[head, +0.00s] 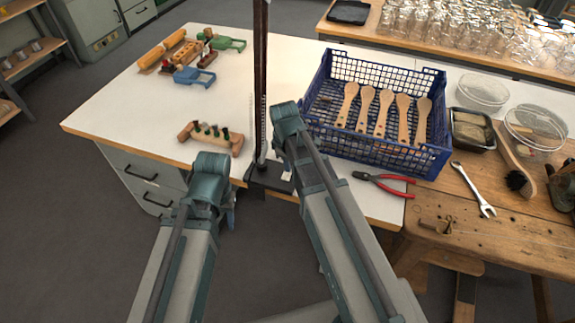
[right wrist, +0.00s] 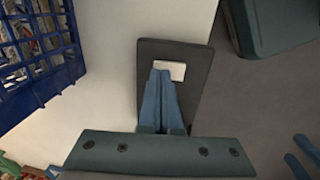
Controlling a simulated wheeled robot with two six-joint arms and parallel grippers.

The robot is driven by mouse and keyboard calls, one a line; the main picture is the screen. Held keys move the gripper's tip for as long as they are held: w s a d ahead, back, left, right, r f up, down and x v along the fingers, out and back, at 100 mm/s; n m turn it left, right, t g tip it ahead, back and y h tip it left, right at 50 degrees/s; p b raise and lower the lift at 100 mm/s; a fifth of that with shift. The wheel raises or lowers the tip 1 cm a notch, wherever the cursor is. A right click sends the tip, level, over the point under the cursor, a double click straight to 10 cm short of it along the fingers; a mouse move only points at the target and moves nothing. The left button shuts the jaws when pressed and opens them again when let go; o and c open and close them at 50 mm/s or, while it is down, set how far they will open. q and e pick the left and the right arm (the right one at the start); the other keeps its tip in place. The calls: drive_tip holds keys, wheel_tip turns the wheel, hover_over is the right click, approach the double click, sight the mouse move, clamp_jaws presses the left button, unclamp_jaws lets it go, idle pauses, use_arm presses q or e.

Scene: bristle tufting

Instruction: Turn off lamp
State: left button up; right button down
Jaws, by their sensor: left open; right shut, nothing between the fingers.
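The lamp shows in the head view as a tall dark post (head: 260,85) on a flat dark base (head: 266,178) at the table's front edge. In the right wrist view the base (right wrist: 180,55) carries a white rectangular switch (right wrist: 171,70). My right gripper (right wrist: 162,74) is shut and empty, its blue fingertips over the base at the switch's near edge. I cannot tell whether they touch it. My left gripper (right wrist: 300,152) is open and empty, off the table's front edge; its blue fingers partly show in the head view (head: 232,210). The lamp's head is out of view.
A blue crate (head: 385,154) with wooden brush handles stands right of the post. Red-handled pliers (head: 385,182) lie in front of it.

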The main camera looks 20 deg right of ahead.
drive_tip(key=shift+f, duration=0.35)
drive_tip(key=shift+d+f, duration=0.1)
drive_tip(key=shift+f, duration=0.05)
drive_tip(key=shift+s, duration=0.1)
idle(0.3)
drive_tip(key=shift+s+a, duration=0.5)
drive_tip(key=shift+s, duration=0.05)
drive_tip(key=shift+r, duration=0.25)
